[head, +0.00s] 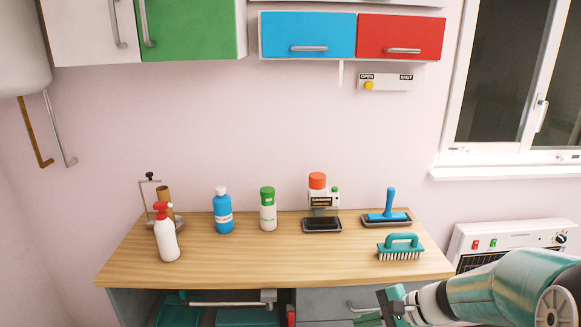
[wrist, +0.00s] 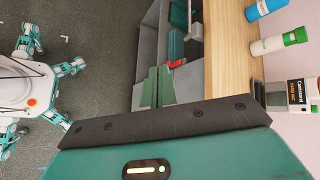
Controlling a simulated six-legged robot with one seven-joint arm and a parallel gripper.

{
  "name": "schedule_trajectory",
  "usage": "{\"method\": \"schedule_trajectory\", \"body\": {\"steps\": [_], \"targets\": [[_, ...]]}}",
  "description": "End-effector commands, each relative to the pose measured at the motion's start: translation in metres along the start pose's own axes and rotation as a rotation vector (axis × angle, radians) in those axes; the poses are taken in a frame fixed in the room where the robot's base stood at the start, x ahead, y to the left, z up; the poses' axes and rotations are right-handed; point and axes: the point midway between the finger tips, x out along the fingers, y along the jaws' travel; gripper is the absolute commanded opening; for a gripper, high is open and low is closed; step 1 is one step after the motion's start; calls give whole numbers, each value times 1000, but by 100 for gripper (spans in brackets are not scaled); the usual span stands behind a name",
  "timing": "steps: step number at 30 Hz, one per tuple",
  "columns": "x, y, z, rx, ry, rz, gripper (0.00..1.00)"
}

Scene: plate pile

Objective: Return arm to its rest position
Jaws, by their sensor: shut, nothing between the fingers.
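My arm (head: 500,290) reaches in from the lower right of the head view, teal and white. My gripper (head: 380,308) is at its end, low in front of the counter's front edge, near the grey cabinet front. In the wrist view the two green fingers of my gripper (wrist: 158,88) lie side by side, shut and empty. They appear over the counter front and an open lower compartment, and I cannot tell how far they are from it. No plate pile shows in either view.
The wooden counter (head: 300,262) holds a spray bottle (head: 165,235), a blue bottle (head: 222,212), a green-capped bottle (head: 267,212) and a teal brush (head: 401,248). Below is an open compartment (head: 215,312). A white heater (head: 510,240) stands right. Grey floor (wrist: 95,85) is clear beside my legs.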

Motion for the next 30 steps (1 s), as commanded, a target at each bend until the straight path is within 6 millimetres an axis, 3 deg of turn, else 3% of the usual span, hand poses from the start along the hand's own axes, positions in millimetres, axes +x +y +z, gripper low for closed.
{"method": "schedule_trajectory", "body": {"steps": [1,6,15,24,30], "targets": [[-3,0,18,-77,21,57,0],[-17,10,63,-306,97,237,0],[-57,28,123,-709,271,487,0],[-106,40,161,-1072,478,642,0],[-121,42,168,-1171,547,676,0]]}}
